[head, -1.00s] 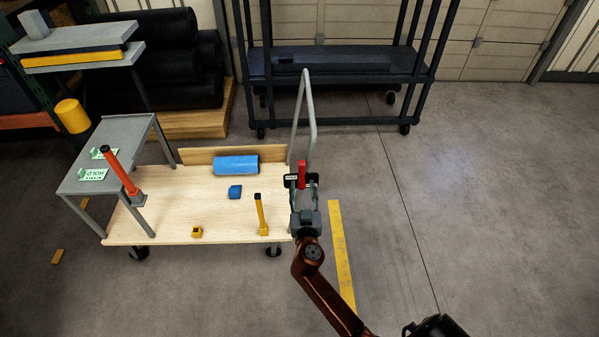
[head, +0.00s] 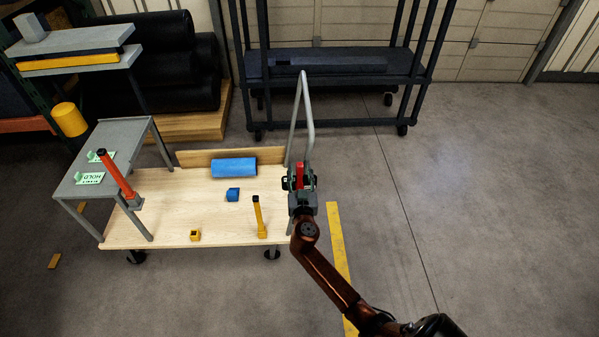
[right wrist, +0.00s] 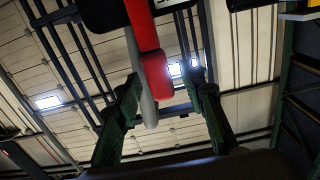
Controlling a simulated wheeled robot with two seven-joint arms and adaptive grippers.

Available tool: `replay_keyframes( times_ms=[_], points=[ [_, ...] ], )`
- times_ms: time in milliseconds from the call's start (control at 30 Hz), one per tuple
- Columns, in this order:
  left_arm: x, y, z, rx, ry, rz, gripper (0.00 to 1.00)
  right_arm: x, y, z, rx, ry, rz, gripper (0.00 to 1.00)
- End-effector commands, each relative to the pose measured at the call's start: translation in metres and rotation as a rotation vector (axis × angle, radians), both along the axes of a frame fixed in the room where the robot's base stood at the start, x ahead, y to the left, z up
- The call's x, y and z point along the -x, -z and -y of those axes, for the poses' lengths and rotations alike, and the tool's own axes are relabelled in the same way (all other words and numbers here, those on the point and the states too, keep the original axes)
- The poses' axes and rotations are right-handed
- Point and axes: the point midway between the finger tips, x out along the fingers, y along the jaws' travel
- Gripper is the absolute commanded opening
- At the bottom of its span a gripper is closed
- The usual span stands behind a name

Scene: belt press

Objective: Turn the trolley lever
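The red lever (head: 300,170) is at the base of the trolley's tall grey push handle (head: 308,115), on the right edge of the trolley (head: 165,215). My right gripper (head: 299,183) is at the lever, with a finger on either side. In the right wrist view the red lever (right wrist: 150,65) reaches down between the two green fingers (right wrist: 165,92). The fingers stand apart, with visible gaps to the lever, so the gripper is open. The grey handle shows behind the lever there. My left gripper is not in view.
A dark rack (head: 340,65) is behind. Floor at right is clear.

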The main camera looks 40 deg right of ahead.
Motion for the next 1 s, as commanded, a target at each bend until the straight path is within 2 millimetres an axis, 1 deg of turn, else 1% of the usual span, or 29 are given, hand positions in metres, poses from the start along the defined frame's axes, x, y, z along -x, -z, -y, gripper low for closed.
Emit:
replay_keyframes(
  times_ms=[33,67,500,1000],
  points=[
    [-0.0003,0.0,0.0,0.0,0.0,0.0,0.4,0.0001,0.0001,-0.0001,0.0,0.0,0.0,0.33],
    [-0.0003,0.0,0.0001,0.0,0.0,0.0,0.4,0.0002,0.0001,-0.0001,0.0,0.0,0.0,0.31],
    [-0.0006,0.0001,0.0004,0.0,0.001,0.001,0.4,0.0002,0.0003,-0.0004,0.001,0.0,-0.001,0.01],
    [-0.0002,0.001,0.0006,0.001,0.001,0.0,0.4,-0.0001,0.0009,-0.001,-0.003,-0.002,0.001,0.0]
  ],
)
